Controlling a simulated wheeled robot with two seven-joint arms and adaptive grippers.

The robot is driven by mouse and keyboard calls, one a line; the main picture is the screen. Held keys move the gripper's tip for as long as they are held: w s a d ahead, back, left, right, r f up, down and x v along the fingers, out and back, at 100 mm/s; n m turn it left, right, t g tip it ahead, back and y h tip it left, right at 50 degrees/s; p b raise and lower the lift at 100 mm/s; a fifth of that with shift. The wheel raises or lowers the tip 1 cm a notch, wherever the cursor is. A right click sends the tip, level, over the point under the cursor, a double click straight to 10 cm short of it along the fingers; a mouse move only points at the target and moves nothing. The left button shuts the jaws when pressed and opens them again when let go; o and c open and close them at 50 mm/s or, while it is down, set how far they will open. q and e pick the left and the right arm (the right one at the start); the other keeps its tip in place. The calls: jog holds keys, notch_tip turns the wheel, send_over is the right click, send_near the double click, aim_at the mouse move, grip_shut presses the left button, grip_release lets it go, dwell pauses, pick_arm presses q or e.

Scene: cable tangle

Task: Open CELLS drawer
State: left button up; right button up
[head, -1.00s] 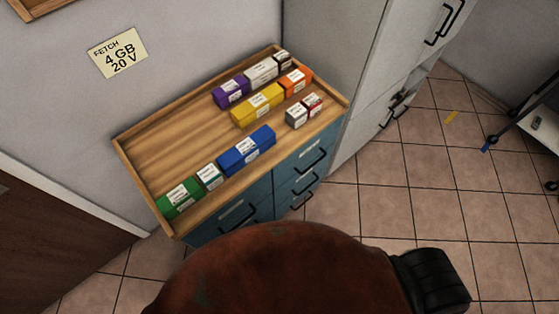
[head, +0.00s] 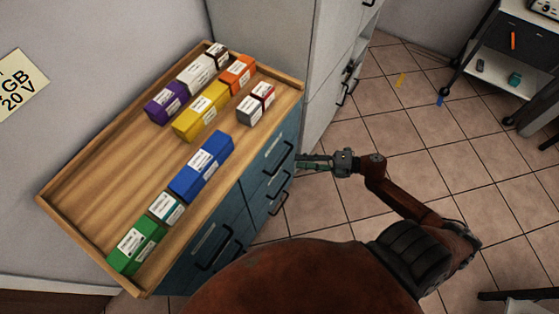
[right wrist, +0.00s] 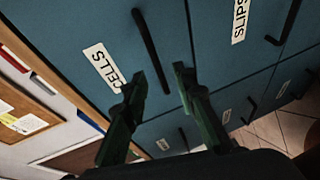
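The CELLS drawer (right wrist: 72,37) is a blue-teal front with a white label (right wrist: 103,65) and a black bar handle (right wrist: 150,45) in the right wrist view. It appears shut. In the head view it looks to be the upper right drawer of the cabinet, with its handle (head: 279,160) facing my right gripper (head: 303,162). My right gripper is open; its two dark green fingers also show in the right wrist view (right wrist: 160,80), with the near end of the handle appearing between the tips. Whether they touch it, I cannot tell. My left gripper is not in view.
The SLIPS drawer (right wrist: 225,60) lies below, with other drawers beside it. A wooden tray top (head: 85,200) holds several coloured boxes. A grey cabinet (head: 265,45) stands behind.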

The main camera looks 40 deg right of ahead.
aim_at(283, 160)
jog(key=x, duration=0.2)
jog(key=b+x, duration=0.1)
jog(key=x, duration=0.5)
jog(key=shift+s+a+r, duration=0.2)
jog(key=shift+s+r, duration=0.05)
jog(key=shift+r, duration=0.05)
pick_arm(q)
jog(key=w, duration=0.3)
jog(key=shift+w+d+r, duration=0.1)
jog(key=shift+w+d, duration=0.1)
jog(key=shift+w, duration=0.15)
pick_arm(e)
grip_shut()
